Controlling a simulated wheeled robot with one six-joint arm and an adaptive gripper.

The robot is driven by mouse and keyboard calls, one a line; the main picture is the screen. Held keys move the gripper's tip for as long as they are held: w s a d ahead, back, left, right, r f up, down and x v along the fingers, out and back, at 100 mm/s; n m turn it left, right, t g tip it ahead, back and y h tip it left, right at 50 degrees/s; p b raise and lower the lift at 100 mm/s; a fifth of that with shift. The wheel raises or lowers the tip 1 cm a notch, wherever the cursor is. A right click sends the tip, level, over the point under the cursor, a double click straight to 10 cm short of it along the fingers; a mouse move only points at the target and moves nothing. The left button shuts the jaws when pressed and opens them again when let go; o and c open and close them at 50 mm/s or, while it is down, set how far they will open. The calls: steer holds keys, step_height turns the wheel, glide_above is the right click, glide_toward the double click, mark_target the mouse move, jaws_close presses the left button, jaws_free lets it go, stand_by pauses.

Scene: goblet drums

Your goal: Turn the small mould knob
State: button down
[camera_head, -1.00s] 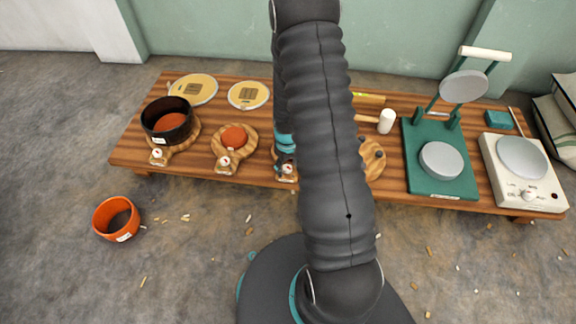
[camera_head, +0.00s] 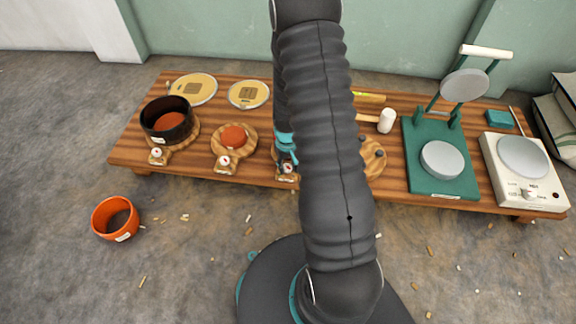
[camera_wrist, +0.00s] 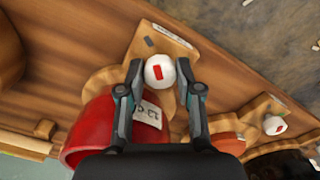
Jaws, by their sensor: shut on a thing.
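In the wrist view a round white knob (camera_wrist: 154,81) with a red mark sits on a wooden mould base (camera_wrist: 165,45). My gripper (camera_wrist: 159,69) is shut on this knob, one finger on each side. A red cup-shaped mould (camera_wrist: 92,125) with a white label stands beside the knob, partly hidden by my gripper. In the head view my gripper (camera_head: 286,157) is low at the bench's front edge, at the knob (camera_head: 288,169) of the third base from the left. My arm hides most of that mould there.
On the wooden bench (camera_head: 195,168), a black pot (camera_head: 167,113) and an orange disc (camera_head: 233,134) stand on knobbed bases to the left. A green press (camera_head: 445,185) and white scale (camera_head: 535,190) are right. An orange pot (camera_head: 103,213) is on the floor.

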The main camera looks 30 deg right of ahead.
steer(key=m+b, duration=0.1)
steer(key=m, duration=0.4)
steer(key=shift+f+m, duration=0.1)
steer(key=shift+m, duration=0.2)
steer(key=m, duration=0.4)
steer(key=shift+b, duration=0.4)
steer(key=m, duration=0.5)
steer(key=shift+s+m+b, duration=0.1)
steer(key=shift+m+b, duration=0.25)
steer(key=shift+m, duration=0.05)
steer(key=m, duration=0.4)
steer(key=shift+m, duration=0.4)
steer(key=c, duration=0.8)
jaws_free()
